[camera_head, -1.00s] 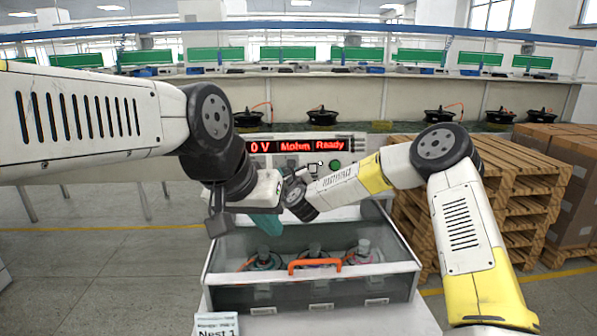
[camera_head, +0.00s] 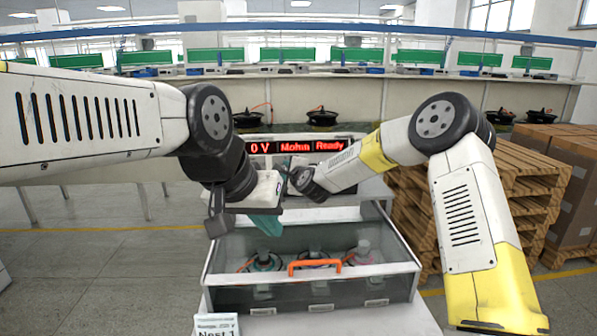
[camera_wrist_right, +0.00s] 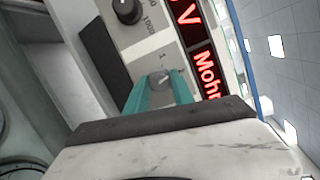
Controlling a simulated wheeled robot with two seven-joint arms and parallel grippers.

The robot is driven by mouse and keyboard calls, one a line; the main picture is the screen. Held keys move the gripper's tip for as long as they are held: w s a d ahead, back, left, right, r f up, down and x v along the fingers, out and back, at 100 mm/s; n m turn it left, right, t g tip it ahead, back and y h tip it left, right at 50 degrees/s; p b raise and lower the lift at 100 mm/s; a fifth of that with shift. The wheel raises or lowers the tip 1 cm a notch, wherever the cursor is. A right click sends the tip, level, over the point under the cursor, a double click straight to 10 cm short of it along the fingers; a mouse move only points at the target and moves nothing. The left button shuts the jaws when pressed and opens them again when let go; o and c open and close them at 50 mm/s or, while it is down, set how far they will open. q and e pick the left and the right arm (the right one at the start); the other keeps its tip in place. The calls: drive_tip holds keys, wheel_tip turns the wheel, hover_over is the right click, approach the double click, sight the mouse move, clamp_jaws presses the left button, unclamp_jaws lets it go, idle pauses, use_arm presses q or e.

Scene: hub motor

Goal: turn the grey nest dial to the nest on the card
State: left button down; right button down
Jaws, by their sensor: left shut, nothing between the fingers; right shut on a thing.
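The grey nest dial (camera_wrist_right: 160,82) sits on the light panel in the right wrist view, with a small "1" marked beside it. My right gripper (camera_wrist_right: 161,91) has its teal fingers on either side of the dial and is shut on it. The card (camera_head: 216,326) at the bottom of the head view reads "Nest 1". My left gripper (camera_head: 264,225) is shut and empty above the clear-fronted box, pointing down. The right fingers are hidden in the head view.
A black knob (camera_wrist_right: 127,10) is beside the grey dial. The red display (camera_head: 296,146) reads "Ready" at its right end. The clear-fronted box (camera_head: 240,290) with an orange handle (camera_head: 315,265) stands below both arms. Wooden pallets (camera_head: 520,190) stand at the right.

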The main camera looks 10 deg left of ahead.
drive_tip(key=n, duration=0.3)
drive_tip(key=n+g+h, duration=0.1)
drive_tip(key=n, duration=0.1)
drive_tip(key=shift+a+r+n, duration=0.1)
drive_tip(key=shift+a+n, duration=0.1)
drive_tip(key=shift+n, duration=0.2)
drive_tip(key=shift+n+g+h, duration=0.3)
drive_tip(key=shift+n+h, duration=0.1)
drive_tip(key=shift+n, duration=0.7)
drive_tip(key=shift+d, duration=0.1)
drive_tip(key=c, duration=1.1)
unclamp_jaws()
drive_tip(key=shift+f, duration=0.2)
drive_tip(key=shift+r, duration=0.1)
drive_tip(key=v, duration=0.7)
drive_tip(key=shift+s+d, duration=0.15)
drive_tip(key=shift+s, duration=0.15)
